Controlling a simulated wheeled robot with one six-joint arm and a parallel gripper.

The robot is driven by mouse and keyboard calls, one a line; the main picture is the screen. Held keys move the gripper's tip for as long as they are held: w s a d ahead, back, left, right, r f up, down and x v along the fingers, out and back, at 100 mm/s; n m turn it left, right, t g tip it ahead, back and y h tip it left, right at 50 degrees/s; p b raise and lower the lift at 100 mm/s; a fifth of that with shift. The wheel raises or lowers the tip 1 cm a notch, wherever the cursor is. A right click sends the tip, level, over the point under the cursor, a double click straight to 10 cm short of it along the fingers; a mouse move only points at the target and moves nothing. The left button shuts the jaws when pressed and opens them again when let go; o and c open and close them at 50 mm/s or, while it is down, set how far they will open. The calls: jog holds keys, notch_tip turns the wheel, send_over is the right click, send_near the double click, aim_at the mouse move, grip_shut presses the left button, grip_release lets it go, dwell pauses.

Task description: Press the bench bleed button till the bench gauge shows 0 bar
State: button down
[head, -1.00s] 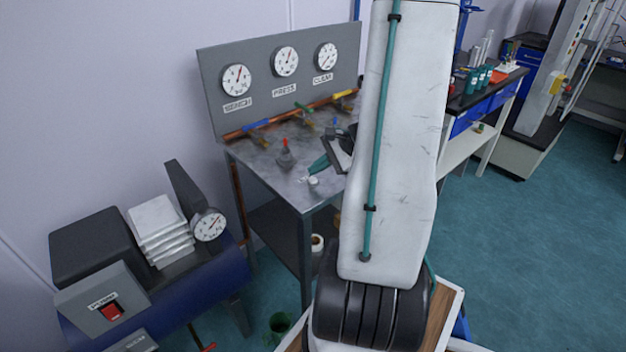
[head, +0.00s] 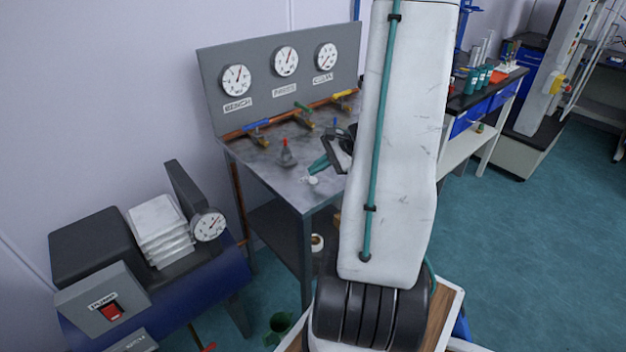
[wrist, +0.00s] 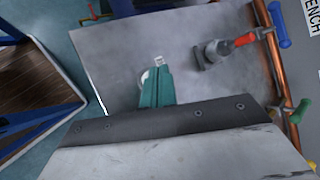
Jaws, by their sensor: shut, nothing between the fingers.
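The bench gauge (head: 236,79) is the left of three dials on the grey panel in the head view. Its needle points up and slightly right; the figures are too small to read. A small white round piece (wrist: 145,78), likely the bleed button, sits on the metal bench top with a small white label beside it. It also shows in the head view (head: 312,181). My gripper (wrist: 157,72) has teal fingers, shut and empty. They partly cover the white piece in the wrist view; I cannot tell whether they touch it.
A red-topped fitting (head: 286,153) stands on the bench behind my fingers. A copper pipe with blue (head: 256,126), green and yellow handles runs along the panel's foot. A blue machine with a dial (head: 209,225) stands at lower left. My arm hides the bench's right side.

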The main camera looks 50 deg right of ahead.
aim_at(317, 180)
jog(key=shift+f, duration=0.1)
jog(key=shift+f, duration=0.35)
jog(key=shift+f, duration=0.4)
dwell(0.8)
jog(key=shift+r, duration=0.85)
jog(key=shift+r, duration=2.5)
